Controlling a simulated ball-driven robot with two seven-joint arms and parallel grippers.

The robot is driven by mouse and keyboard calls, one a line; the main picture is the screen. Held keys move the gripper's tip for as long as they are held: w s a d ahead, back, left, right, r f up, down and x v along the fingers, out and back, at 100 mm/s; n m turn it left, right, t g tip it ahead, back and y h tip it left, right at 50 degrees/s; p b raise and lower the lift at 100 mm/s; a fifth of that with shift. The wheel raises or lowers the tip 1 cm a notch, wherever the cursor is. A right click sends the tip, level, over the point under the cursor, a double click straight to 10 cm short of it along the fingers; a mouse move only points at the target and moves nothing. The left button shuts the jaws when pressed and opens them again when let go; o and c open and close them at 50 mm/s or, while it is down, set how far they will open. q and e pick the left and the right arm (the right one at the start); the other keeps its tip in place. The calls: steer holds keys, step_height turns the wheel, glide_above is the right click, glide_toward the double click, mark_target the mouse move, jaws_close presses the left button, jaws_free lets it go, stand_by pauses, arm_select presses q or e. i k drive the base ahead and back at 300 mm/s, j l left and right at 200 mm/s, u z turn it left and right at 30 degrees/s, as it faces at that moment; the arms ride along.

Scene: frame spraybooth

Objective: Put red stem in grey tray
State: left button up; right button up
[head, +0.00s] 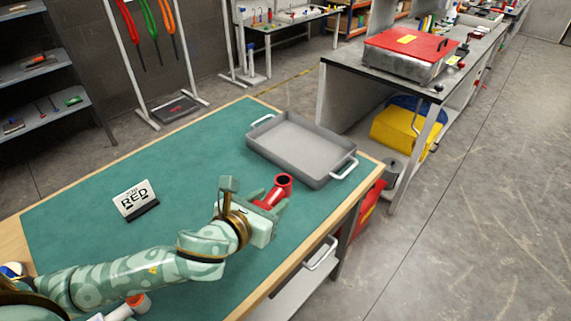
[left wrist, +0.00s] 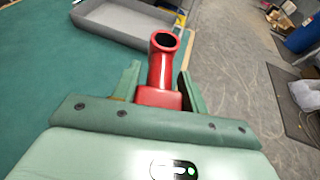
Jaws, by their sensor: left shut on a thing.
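The red stem (head: 280,187) is a glossy red tube with an open dark end. My left gripper (head: 262,205) is shut on it near the right edge of the green-topped table. In the left wrist view the stem (left wrist: 164,70) stands out between the two fingers of my left gripper (left wrist: 158,88), its open end pointing away from the palm. The grey tray (head: 302,152) lies on the table just beyond the stem, with white handles. Its near part also shows in the left wrist view (left wrist: 110,25). The stem is apart from the tray in the head view. My right gripper is not in view.
The table's right edge is close to my left gripper. A grey bench (head: 372,70) with a red-lidded metal box (head: 410,52) stands beyond the tray. The table's middle is clear.

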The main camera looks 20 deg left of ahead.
mark_target(294, 146)
steer(key=i+l+u, duration=0.1)
steer(key=u, duration=0.5)
steer(key=i+l+u, duration=0.15)
steer(key=l, duration=0.15)
steer(key=i+l+u, duration=0.15)
steer(key=l, duration=0.15)
steer(key=i+l+u, duration=0.1)
steer(key=l, duration=0.2)
steer(key=i+l+u, duration=0.15)
steer(key=l, duration=0.2)
steer(key=i+l+u, duration=0.15)
steer(key=l, duration=0.2)
steer(key=i+l, duration=0.1)
steer(key=l, duration=0.3)
steer(key=i+l, duration=0.1)
steer(key=l, duration=0.25)
steer(key=i+l, duration=0.1)
steer(key=l, duration=0.3)
